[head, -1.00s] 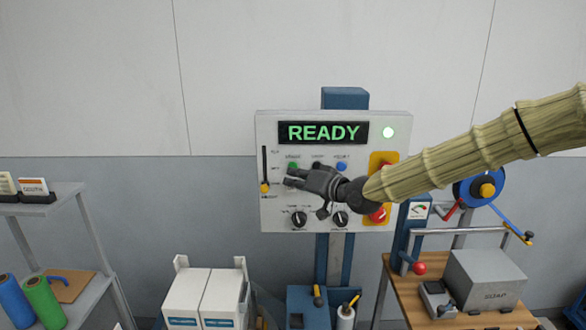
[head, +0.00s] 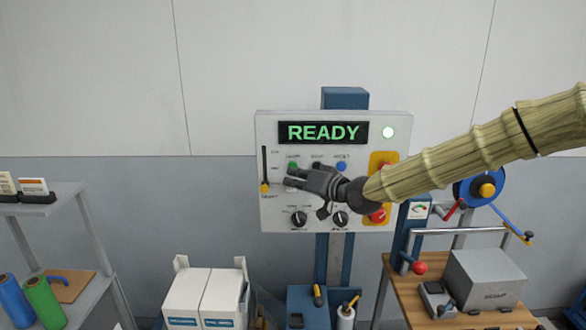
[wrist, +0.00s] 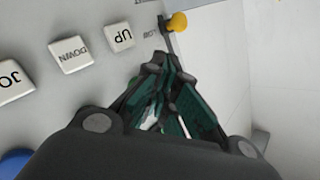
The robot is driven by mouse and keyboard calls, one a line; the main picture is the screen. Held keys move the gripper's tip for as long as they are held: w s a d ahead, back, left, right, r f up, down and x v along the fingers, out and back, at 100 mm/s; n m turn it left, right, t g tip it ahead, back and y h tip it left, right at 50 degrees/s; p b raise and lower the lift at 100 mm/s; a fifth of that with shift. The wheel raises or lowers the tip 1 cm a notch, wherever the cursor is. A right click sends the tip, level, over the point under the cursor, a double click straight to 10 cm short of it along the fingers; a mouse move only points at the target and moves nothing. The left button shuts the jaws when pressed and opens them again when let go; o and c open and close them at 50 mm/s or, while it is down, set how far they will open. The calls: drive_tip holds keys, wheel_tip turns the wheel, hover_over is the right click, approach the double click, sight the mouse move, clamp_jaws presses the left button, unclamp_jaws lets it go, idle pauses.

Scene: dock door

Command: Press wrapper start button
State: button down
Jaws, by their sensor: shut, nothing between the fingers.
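The wrapper control panel (head: 272,215) is a pale box on a blue post, with a lit green READY display (head: 323,132). A green button (head: 292,166) sits at the upper left of its button rows, with a blue button (head: 341,166) to its right. My gripper (head: 288,181) is shut and empty, with its tips just below the green button in the head view. I cannot tell whether it touches the panel.
A slider with a yellow knob (head: 265,188) is at the panel's left edge. Two dark dials (head: 299,219) are below the gripper. A red button (head: 378,215) on a yellow plate is partly behind my arm. A wooden-top cart (head: 400,287) stands at right.

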drive_tip(key=shift+w, duration=0.9)
idle(1.1)
drive_tip(key=shift+s, duration=0.15)
drive_tip(key=shift+s+b, duration=0.35)
drive_tip(key=shift+s, duration=0.45)
